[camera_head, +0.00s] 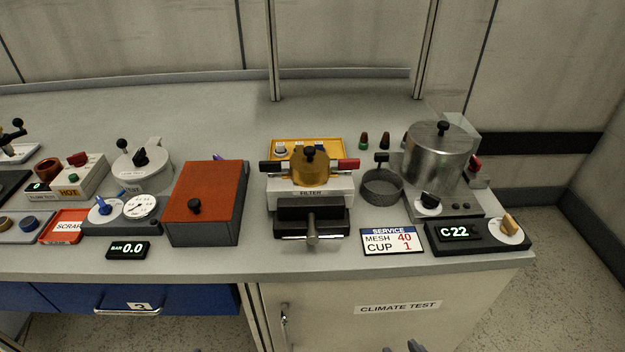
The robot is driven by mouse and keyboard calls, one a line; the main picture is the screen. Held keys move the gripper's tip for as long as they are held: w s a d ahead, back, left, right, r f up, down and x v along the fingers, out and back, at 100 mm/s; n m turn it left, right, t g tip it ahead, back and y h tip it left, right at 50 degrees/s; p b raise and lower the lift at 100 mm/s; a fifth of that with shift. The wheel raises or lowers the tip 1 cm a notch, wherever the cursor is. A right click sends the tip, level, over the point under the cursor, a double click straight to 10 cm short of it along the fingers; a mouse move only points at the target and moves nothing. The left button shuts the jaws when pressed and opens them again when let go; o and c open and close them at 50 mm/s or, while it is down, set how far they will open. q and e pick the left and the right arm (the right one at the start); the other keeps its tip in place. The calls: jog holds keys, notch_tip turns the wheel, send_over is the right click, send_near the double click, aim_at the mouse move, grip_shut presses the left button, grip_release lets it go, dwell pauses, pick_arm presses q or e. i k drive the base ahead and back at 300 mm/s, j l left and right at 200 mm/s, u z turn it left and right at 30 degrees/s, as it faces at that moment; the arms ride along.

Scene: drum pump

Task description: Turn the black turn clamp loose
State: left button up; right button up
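The filter unit (312,187) is a white block with a brass-coloured round lid (310,169) and a black knob on top. The black turn clamp (271,166) is a short black bar at the lid's left side, close against it. A matching red clamp (348,164) sits at the right side. Whether either clamp is tight cannot be seen. Only small dark tips of what seems to be my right gripper (403,347) show at the bottom edge, far below the filter.
An orange-lidded box (207,194) stands left of the filter. A mesh cup (382,187) and a steel pot (438,150) stand right. A black handle (311,227) juts forward below the filter. A yellow tray (330,143) is behind. The counter's back is clear.

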aim_at(271, 167)
jog(key=l+u, duration=0.4)
jog(key=k+l+u, duration=0.15)
jog(key=u, duration=0.2)
jog(key=k+l+u, duration=0.1)
jog(key=l+u, duration=0.3)
jog(key=j, duration=0.1)
